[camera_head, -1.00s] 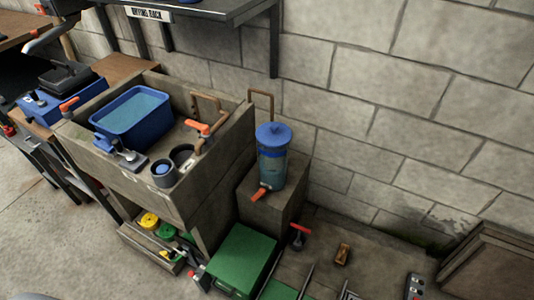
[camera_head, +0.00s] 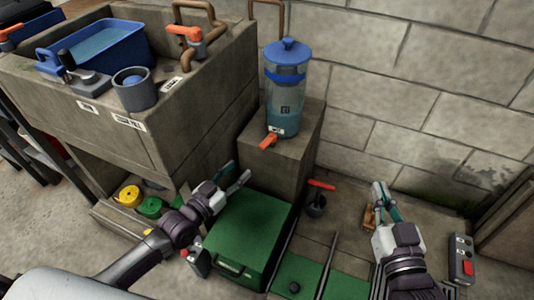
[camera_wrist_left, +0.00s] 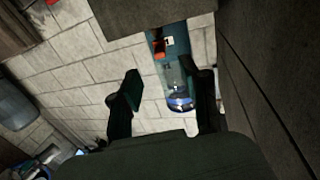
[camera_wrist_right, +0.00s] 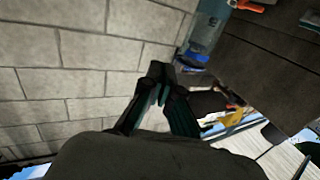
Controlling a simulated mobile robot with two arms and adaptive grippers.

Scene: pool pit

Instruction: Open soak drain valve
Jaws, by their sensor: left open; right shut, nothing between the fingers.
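A clear cylinder with a blue lid (camera_head: 286,95) stands upright on a stone block; a tap with an orange handle (camera_head: 268,142) sits low on its front. The cylinder also shows upside down in the left wrist view (camera_wrist_left: 176,80). A red-handled valve (camera_head: 320,186) stands on the floor right of the block. I cannot tell which is the soak drain valve. My left gripper (camera_head: 238,177) is open and empty, below and left of the orange tap, apart from it. My right gripper (camera_head: 383,195) is shut and empty, right of the red-handled valve. Its shut fingers also show in the right wrist view (camera_wrist_right: 155,88).
A green case (camera_head: 240,238) lies below my left gripper. The stone sink (camera_head: 200,110) at left has another orange-handled tap (camera_head: 187,36), a blue basin (camera_head: 110,55) and a grey cup (camera_head: 133,95). A control box (camera_head: 461,262) with a red button is at right.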

